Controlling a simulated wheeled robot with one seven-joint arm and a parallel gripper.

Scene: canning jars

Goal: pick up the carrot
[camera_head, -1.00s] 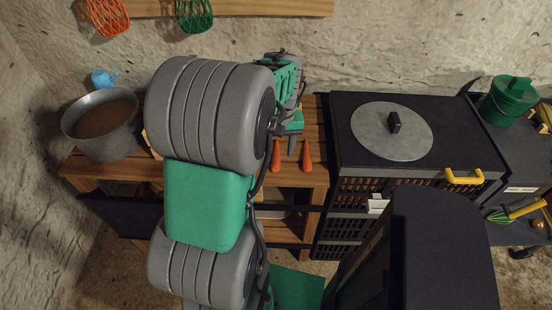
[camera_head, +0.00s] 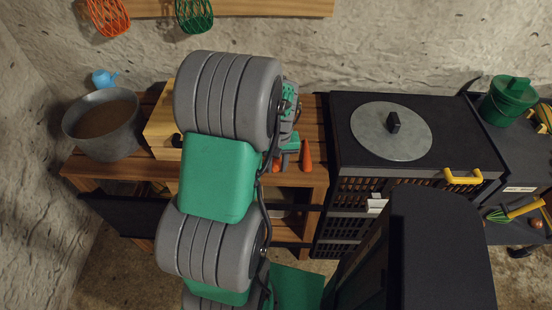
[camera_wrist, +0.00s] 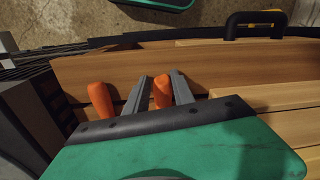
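Two orange carrots lie on the wooden table. In the wrist view one carrot (camera_wrist: 163,92) lies between the two grey fingers of my gripper (camera_wrist: 160,88). The fingers are spread to either side of it, with a gap on the left; whether the right finger touches it I cannot tell. In the head view this carrot (camera_head: 276,166) is mostly hidden by my gripper (camera_head: 284,160). The other carrot (camera_head: 306,157) lies just to the right, outside the fingers. It shows left of the gripper in the wrist view (camera_wrist: 101,101).
A black cabinet (camera_head: 350,155) with a grey round lid (camera_head: 372,130) stands right of the table (camera_head: 312,180). A wooden box (camera_head: 162,138) and a grey pot (camera_head: 104,145) stand to the left. The stone wall is close behind.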

